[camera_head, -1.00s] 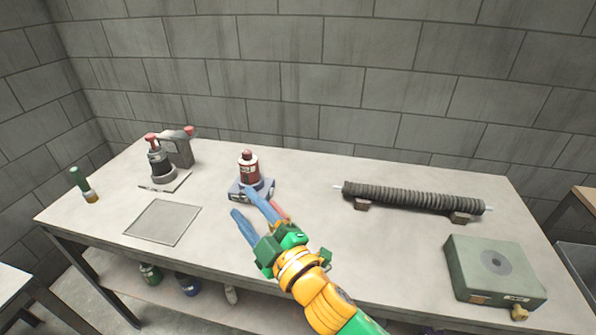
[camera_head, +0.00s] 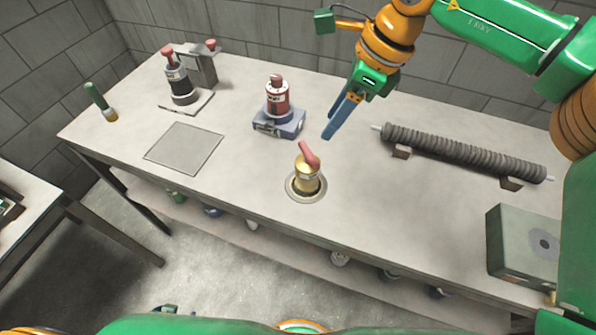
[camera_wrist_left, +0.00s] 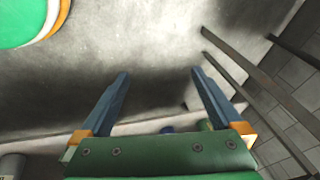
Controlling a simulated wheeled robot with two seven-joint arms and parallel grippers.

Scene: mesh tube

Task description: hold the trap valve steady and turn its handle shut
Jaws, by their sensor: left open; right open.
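The trap valve (camera_head: 308,180) is a brass body standing upright in a round collar on the bench, near the front edge. Its red handle (camera_head: 309,155) sits on top and slants up to the left. My right gripper (camera_head: 336,124) is beyond the valve and slightly right of it, pointing down and apart from it; its blue fingers overlap in this view, open and with nothing seen in them. My left gripper (camera_wrist_left: 160,78) shows in the left wrist view with its two blue fingers spread and nothing between them; the valve is not in that view.
A red bottle (camera_head: 277,98) on a blue-grey base stands behind the valve. A ribbed tube (camera_head: 460,150) lies on blocks at right, and a grey-green box (camera_head: 522,245) stands at front right. A flat grey plate (camera_head: 184,147) lies left. The bench between plate and valve is clear.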

